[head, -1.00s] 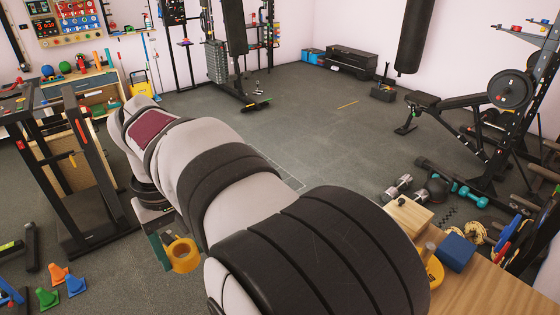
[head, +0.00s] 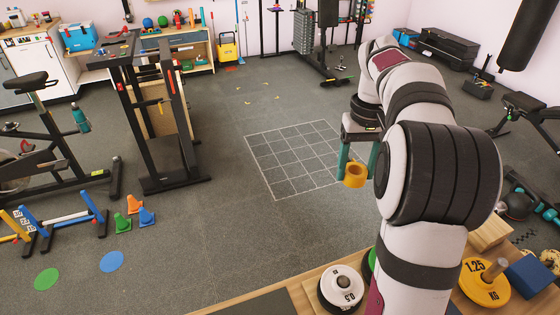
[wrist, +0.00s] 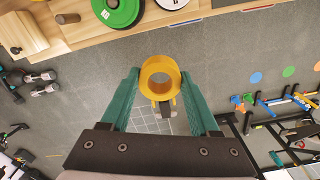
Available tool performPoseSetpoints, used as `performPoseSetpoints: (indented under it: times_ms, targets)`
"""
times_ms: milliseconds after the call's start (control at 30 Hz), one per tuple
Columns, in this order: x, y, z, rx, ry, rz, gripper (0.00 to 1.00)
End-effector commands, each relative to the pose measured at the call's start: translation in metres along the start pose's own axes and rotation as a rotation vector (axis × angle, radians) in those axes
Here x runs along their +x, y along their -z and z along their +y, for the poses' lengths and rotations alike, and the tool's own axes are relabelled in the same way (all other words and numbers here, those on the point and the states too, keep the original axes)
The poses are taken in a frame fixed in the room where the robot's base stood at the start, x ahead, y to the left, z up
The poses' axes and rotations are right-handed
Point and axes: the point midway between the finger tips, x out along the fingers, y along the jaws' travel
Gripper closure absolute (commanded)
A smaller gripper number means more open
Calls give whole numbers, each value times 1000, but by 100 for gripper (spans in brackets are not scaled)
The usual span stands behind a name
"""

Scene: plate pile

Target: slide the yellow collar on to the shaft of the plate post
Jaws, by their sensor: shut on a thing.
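The yellow collar (head: 355,176) is a short ring held between the green fingers of my gripper (head: 357,166), up in the air over the floor. In the wrist view, my gripper (wrist: 162,80) is shut on the collar (wrist: 148,72), and its open hole faces the camera. In the wrist view the shaft (wrist: 68,18) shows at upper left. The collar is well apart from it.
On the bench (head: 265,290) are a white plate (head: 342,287), a green plate (wrist: 118,10), a wooden block (head: 490,232) and a blue block (head: 529,276). My arm hides part of the bench. The floor with a white grid (head: 295,155) is clear.

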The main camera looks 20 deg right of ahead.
Motion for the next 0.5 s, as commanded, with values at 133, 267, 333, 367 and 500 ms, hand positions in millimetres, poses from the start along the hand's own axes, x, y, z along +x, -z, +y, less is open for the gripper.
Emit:
performPoseSetpoints:
  times_ms: [133,267,333,367,500]
  targets:
    - [10,-5,104,136,0,-1,100]
    - [21,-30,190,245,0,0,100]
    - [28,-51,233,301,1,-1,100]
    - [30,-61,250,324,1,0,100]
    - [41,-106,310,408,1,1,100]
